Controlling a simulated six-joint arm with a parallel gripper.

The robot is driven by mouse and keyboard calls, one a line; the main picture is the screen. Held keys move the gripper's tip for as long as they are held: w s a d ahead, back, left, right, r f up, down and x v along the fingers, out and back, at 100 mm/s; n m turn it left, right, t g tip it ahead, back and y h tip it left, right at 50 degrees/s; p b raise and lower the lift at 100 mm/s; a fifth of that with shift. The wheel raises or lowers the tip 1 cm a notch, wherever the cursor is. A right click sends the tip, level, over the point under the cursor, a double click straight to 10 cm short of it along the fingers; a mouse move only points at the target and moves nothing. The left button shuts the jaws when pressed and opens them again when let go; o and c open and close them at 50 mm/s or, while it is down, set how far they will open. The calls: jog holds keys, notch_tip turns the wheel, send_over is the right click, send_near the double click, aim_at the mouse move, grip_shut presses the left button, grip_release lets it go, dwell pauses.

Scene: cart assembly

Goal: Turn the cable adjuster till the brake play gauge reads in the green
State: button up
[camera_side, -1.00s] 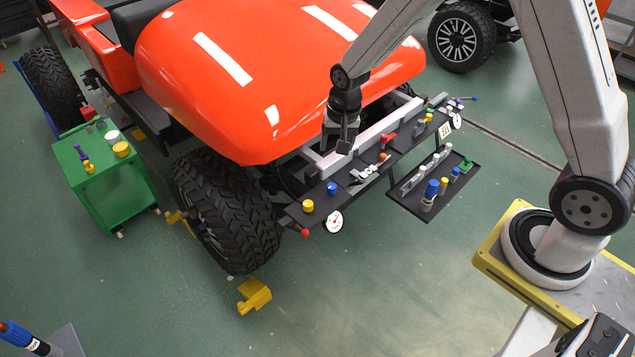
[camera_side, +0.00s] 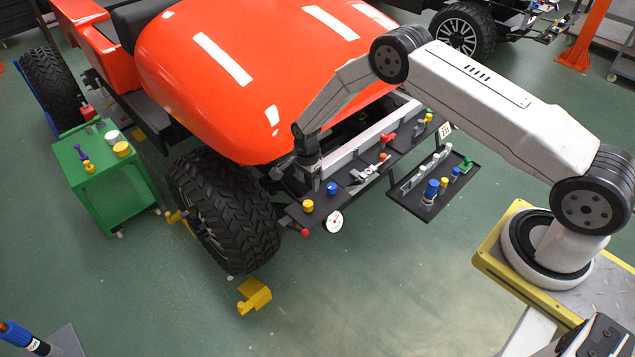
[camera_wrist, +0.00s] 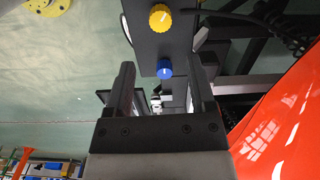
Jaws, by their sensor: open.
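A round white gauge (camera_side: 334,222) with a red mark hangs at the front edge of the dark shelf (camera_side: 290,213) on the orange cart's front; its reading is too small to tell. A yellow knob (camera_side: 308,206) and a blue knob (camera_side: 332,188) stand on the shelf near the gauge. I cannot tell which part is the cable adjuster. My gripper (camera_side: 308,174) is above and behind these knobs, open and empty, touching neither. In the wrist view, the blue knob (camera_wrist: 165,69) shows between my fingers (camera_wrist: 162,85), beyond their tips, and the yellow knob (camera_wrist: 160,18) lies farther up.
A red part (camera_side: 389,139) and grey parts sit along the shelf to the right. A lower tray (camera_side: 405,200) holds several coloured pieces. The orange hood (camera_side: 230,90) rises close behind my gripper. A green trolley (camera_side: 110,185) stands left.

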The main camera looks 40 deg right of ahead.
aim_at(308, 203)
jog(key=shift+f+m, duration=0.3)
jog(key=shift+f, duration=0.35)
jog(key=shift+f, duration=0.15)
jog(key=shift+f, duration=4.3)
jog(key=shift+c, duration=0.9)
jog(key=c, duration=0.5)
jog(key=shift+w, duration=0.1)
jog(key=shift+c, duration=0.2)
